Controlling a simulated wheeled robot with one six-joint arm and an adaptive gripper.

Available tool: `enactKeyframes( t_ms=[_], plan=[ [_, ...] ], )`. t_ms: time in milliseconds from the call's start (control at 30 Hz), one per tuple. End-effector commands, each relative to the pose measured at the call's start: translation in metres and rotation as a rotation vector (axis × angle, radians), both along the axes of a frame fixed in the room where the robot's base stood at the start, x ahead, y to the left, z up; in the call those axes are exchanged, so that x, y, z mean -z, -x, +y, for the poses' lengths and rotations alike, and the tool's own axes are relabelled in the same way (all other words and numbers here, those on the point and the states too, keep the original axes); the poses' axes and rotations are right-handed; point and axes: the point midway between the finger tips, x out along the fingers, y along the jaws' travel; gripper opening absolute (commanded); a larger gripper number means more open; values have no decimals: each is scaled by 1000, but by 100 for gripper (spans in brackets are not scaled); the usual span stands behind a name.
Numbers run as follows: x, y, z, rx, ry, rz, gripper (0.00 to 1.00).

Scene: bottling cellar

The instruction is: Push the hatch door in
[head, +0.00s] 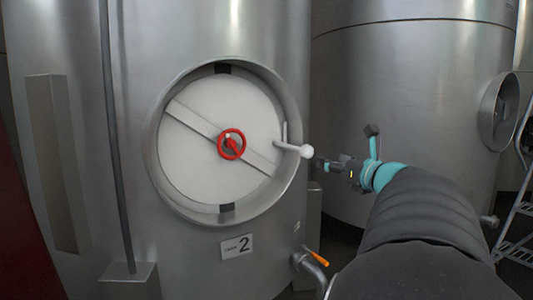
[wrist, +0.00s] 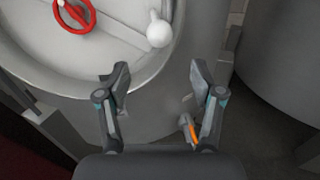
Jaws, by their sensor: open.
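The round white hatch door (head: 205,112) sits inside the metal collar of the tank marked 2. A flat bar crosses it, with a red handwheel (head: 232,144) at the centre. A white ball-ended handle (head: 305,151) sticks out at the door's right edge. My gripper (head: 322,165) is just right of the handle in the head view. In the wrist view my gripper (wrist: 158,80) is open and empty, its two fingers apart. The ball handle (wrist: 159,32) shows beyond the gap between them, and the door (wrist: 120,50) fills the upper left. I see no contact.
A pipe with an orange-handled valve (head: 317,257) juts out below right of the hatch. A vertical pipe (head: 112,140) runs left of it. A second tank (head: 410,90) stands behind my arm at right, with a ladder (head: 522,215) at the far right edge.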

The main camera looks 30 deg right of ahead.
Motion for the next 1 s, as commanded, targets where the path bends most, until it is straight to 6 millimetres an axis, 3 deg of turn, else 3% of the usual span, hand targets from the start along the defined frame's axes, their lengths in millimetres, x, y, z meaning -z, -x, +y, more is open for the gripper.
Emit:
enactKeyframes(
  t_ms=[400, 600, 1000],
  plan=[
    [1, -78, -6, -4, 1, 4, 67],
    [1, -106, -8, -3, 3, 3, 67],
    [1, -121, -10, -1, 3, 3, 67]
  ],
)
